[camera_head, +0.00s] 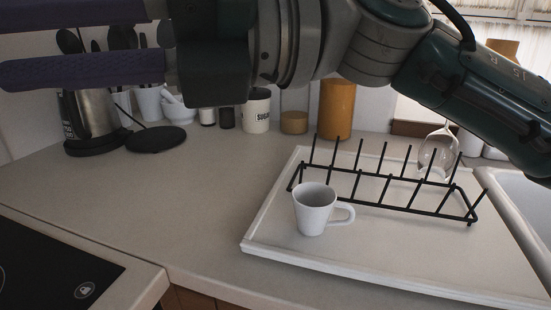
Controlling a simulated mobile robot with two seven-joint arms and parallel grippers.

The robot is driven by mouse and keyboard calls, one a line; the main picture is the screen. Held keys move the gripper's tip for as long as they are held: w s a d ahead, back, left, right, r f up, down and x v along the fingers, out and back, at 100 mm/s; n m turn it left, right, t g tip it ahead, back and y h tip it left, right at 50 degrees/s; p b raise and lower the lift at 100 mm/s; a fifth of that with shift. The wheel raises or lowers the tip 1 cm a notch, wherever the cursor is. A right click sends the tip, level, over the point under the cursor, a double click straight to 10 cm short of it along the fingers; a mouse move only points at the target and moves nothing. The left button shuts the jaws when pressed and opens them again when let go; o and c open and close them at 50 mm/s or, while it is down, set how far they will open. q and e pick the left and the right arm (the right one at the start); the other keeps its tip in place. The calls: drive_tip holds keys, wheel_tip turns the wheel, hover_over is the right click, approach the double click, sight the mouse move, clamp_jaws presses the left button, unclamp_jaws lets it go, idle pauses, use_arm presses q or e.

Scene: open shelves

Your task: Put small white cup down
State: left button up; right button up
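The small white cup (314,210) stands upright on the pale drainboard tray (385,250), in front of the black wire rack (405,203). Its handle points right, and no gripper touches it. My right gripper (20,43) comes in across the top from the right and points left. Its two purple fingers are apart with nothing held between them; the tips reach the left picture edge. It is well above and left of the cup. My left gripper is not in view.
A wine glass (437,150) stands behind the rack. A kettle (92,118), a sugar canister (257,110) and an orange canister (338,108) line the back. A dark cooktop (60,262) is front left, a sink (525,205) right. The counter's left middle is clear.

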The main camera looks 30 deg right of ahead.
drive_tip(key=w+d+r+m+t+h, duration=0.2)
drive_tip(key=w+d+r+m+t, duration=0.25)
drive_tip(key=m+t, duration=0.85)
drive_tip(key=w+d+f+m+t+h, duration=0.1)
drive_tip(key=d+f+m+h, duration=0.6)
drive_tip(key=d+m+h, duration=0.75)
drive_tip(key=s+f+m+g, duration=0.3)
drive_tip(key=s+f, duration=0.1)
drive_tip(key=f, duration=0.2)
drive_tip(key=s+f+m+g+h, duration=0.1)
drive_tip(key=s+f+m+g, duration=0.2)
drive_tip(key=f, duration=0.3)
drive_tip(key=s+f+m+g+h, duration=0.1)
drive_tip(key=s+f+m+g, duration=0.3)
drive_tip(key=s+f, duration=0.1)
drive_tip(key=shift+d+f+m, duration=0.25)
drive_tip(key=shift+d+f, duration=0.05)
drive_tip(key=shift+f, duration=0.45)
drive_tip(key=s+a+f+m+g+y, duration=0.1)
drive_tip(key=s+f+g, duration=0.4)
drive_tip(key=s, duration=0.6)
drive_tip(key=shift+a, duration=0.5)
